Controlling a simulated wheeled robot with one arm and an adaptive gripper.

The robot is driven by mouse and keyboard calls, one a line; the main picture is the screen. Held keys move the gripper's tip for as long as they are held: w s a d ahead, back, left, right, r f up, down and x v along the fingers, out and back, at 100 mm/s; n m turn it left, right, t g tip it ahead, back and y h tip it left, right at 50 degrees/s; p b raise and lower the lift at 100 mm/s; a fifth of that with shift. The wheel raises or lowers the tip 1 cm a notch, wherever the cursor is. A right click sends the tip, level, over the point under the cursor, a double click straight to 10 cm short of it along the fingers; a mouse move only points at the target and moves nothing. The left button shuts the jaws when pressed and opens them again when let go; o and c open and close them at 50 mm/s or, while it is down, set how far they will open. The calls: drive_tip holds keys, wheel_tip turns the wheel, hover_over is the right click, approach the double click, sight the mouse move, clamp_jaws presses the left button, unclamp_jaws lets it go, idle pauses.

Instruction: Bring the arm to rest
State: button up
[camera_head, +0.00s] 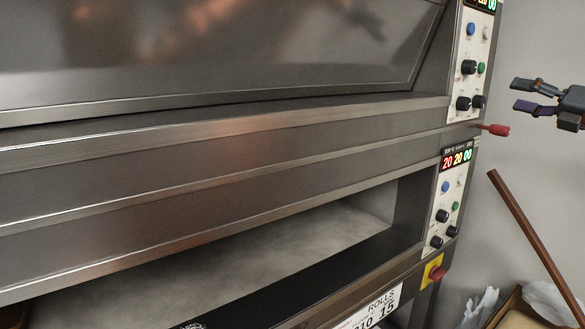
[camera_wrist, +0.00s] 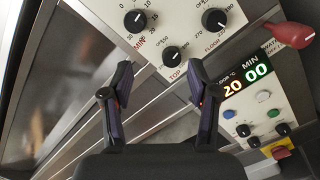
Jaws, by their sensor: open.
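My gripper (camera_head: 518,95) is at the right edge of the head view, beside the oven's control panels, with its two fingers apart and nothing between them. In the wrist view my gripper (camera_wrist: 160,72) is also open and empty, in front of the oven face, with the dials of the upper control panel (camera_wrist: 190,22) beyond its fingertips. Most of my arm is out of view.
The steel deck oven (camera_head: 230,140) fills most of the head view, its lower deck open. A red-handled lever (camera_head: 495,129) juts out below my gripper. The lower panel (camera_head: 447,200) shows lit digits. A brown pole (camera_head: 535,235) leans above a cardboard box (camera_head: 520,313).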

drive_tip(key=w+d+r+m+t+h+p, duration=0.1)
drive_tip(key=w+r+m+t+h+p, duration=0.3)
drive_tip(key=r+m+h, duration=1.15)
drive_tip(key=s+a+f+m+g+p, duration=0.1)
drive_tip(key=s+a+f+m+g, duration=0.4)
drive_tip(key=f, duration=0.6)
drive_tip(key=s+a+f+m+g+p, duration=0.1)
drive_tip(key=s+a+f+m+g, duration=0.2)
drive_tip(key=f+m, duration=0.6)
drive_tip(key=s+a+f+m+g+p, duration=0.1)
drive_tip(key=s+a+f+m+g, duration=0.3)
drive_tip(key=f, duration=0.9)
drive_tip(key=s+a+f+g+y+p, duration=0.1)
drive_tip(key=s+a+f, duration=0.4)
drive_tip(key=s, duration=0.5)
drive_tip(key=s+a+f+g+y+p, duration=0.1)
drive_tip(key=s+a+f+g+y, duration=0.2)
drive_tip(key=s+a+f+g, duration=0.3)
drive_tip(key=s+a+f+g+y, duration=0.2)
drive_tip(key=s+a+f, duration=0.4)
drive_tip(key=s+a, duration=0.6)
drive_tip(key=s+g, duration=0.1)
drive_tip(key=s, duration=0.2)
drive_tip(key=shift+s+a+f+g+p, duration=0.2)
drive_tip(key=shift+a+g+p, duration=0.1)
drive_tip(key=shift+p, duration=0.1)
drive_tip(key=shift+n+y, duration=0.25)
